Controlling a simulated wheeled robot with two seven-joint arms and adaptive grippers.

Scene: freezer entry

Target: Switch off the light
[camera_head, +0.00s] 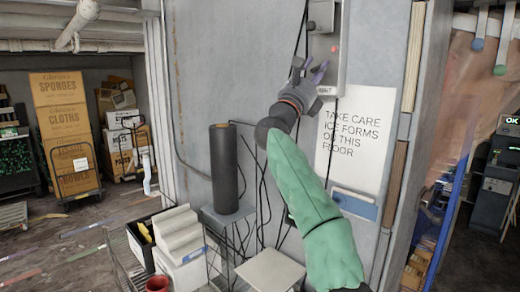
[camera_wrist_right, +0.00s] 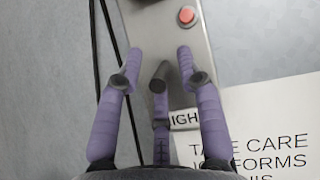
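A narrow grey metal panel (camera_head: 323,46) is mounted on the wall at the top centre of the head view. It bears a red round button (camera_head: 334,49) and a small black part (camera_head: 311,25) on its left edge. A small label (camera_head: 326,91) sits low on it; the label (camera_wrist_right: 184,119) reads "LIGH…" in the right wrist view. My right gripper (camera_head: 308,72) is in front of the lower panel, its purple fingers spread and empty. In the wrist view, the red button (camera_wrist_right: 187,15) is beyond the fingertips. My left gripper is out of view.
A paper sign about ice (camera_head: 357,135) hangs below the panel. Black cables (camera_head: 300,35) run down the wall beside it. A dark cylinder (camera_head: 224,168) stands on a small stand below left. Cardboard boxes (camera_head: 62,105) stand at the far left.

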